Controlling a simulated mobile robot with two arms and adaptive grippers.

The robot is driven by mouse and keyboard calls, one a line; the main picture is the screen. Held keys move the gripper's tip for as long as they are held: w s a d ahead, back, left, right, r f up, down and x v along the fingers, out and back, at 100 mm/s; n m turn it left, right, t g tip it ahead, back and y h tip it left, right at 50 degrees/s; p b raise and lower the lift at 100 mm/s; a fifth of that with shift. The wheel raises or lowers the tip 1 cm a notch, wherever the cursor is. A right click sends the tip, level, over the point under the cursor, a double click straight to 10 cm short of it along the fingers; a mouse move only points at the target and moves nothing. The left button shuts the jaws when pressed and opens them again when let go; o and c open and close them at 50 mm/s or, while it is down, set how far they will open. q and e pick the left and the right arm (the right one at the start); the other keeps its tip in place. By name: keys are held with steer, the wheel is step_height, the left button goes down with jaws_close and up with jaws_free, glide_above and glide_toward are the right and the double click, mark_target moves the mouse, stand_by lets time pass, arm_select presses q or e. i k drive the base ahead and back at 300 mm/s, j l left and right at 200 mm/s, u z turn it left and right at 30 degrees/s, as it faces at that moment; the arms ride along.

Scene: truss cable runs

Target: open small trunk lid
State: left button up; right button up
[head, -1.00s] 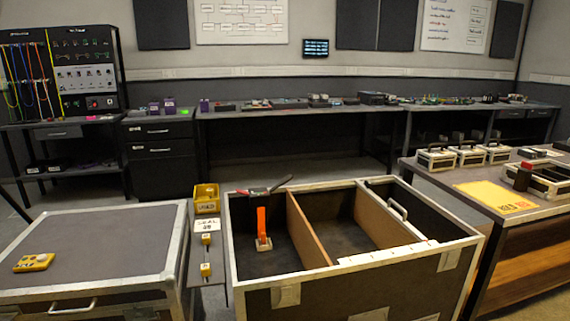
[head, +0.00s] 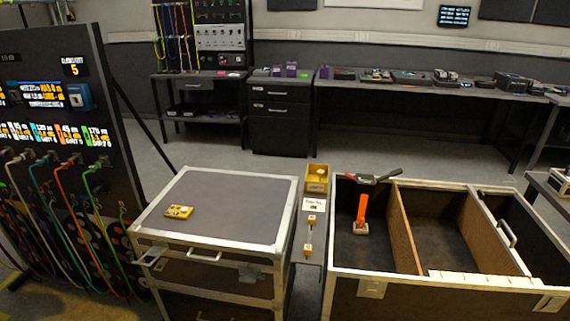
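The small trunk (head: 215,262) stands left of centre in the head view. Its grey lid (head: 225,205) with a pale metal rim is shut. A handle (head: 188,254) and a latch (head: 250,272) show on its front side, and a metal piece (head: 151,257) sticks out at the front left corner. A yellow device (head: 179,211) lies on the lid. Neither of my grippers shows in the head view.
A large open trunk (head: 440,277) with dividers stands to the right, holding an orange-handled tool (head: 361,212). A narrow stand with a yellow bin (head: 317,178) fills the gap between the trunks. A cable panel (head: 75,140) is close on the left. Floor is free behind the small trunk.

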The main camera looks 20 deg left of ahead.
mark_target(238, 217)
steer(key=u, duration=1.2)
